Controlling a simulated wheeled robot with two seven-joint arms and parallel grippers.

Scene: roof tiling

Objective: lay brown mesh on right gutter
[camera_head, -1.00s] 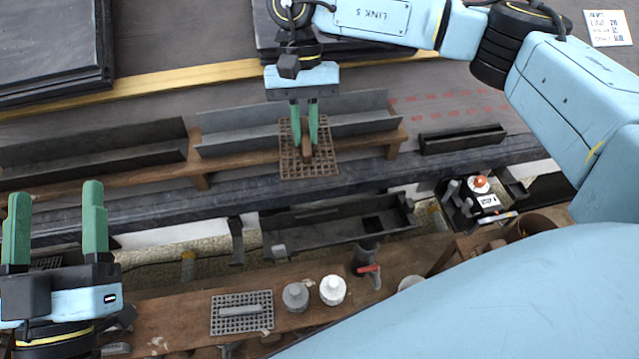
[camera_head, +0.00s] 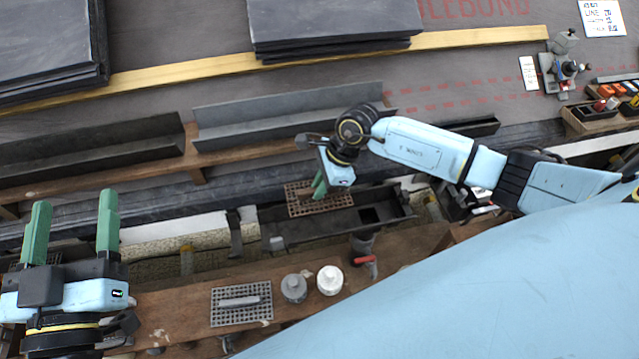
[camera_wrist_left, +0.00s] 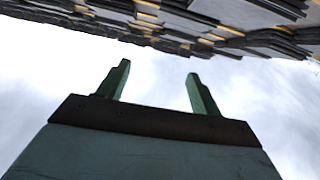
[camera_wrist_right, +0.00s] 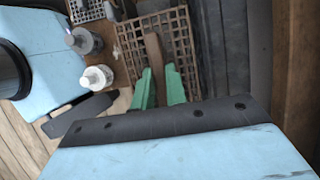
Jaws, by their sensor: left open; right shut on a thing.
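The brown mesh (camera_head: 330,197) is a rectangular grid with a wooden handle block. My right gripper (camera_head: 318,187) is shut on that block, which also shows in the right wrist view between the green fingers (camera_wrist_right: 160,88). The mesh is over the left part of the right gutter (camera_head: 320,228), a dark trough with a square opening near its right end. I cannot tell whether the mesh touches the gutter. My left gripper (camera_head: 75,230) is open and empty at the lower left; its fingers show apart in the left wrist view (camera_wrist_left: 160,88).
A grey mesh (camera_head: 241,303) lies on the wooden plank, beside a grey pot (camera_head: 294,288) and a white pot (camera_head: 330,280). Grey troughs (camera_head: 290,115) rest on a board behind. Slate stacks (camera_head: 335,25) stand at the back.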

